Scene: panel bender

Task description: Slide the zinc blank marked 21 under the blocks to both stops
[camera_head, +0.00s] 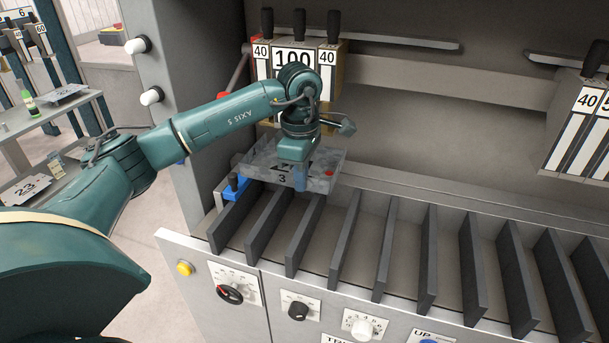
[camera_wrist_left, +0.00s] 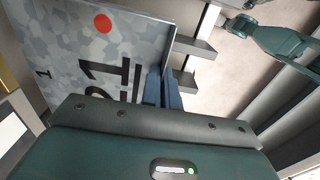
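The zinc blank marked 21 (camera_wrist_left: 80,62) is a mottled grey sheet with a red dot; its number shows in the left wrist view. The blocks marked 40, 100 and 40 (camera_head: 294,57) hang above and behind the blank. A blue stop (camera_head: 235,187) is at its left. Contact with stops is hidden.
Dark upright ribs (camera_head: 385,250) run to the right with gaps between them. More blocks (camera_head: 585,115) hang at far right. The front panel (camera_head: 240,300) carries knobs. A sheet marked 23 (camera_head: 27,188) lies on the rack at left.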

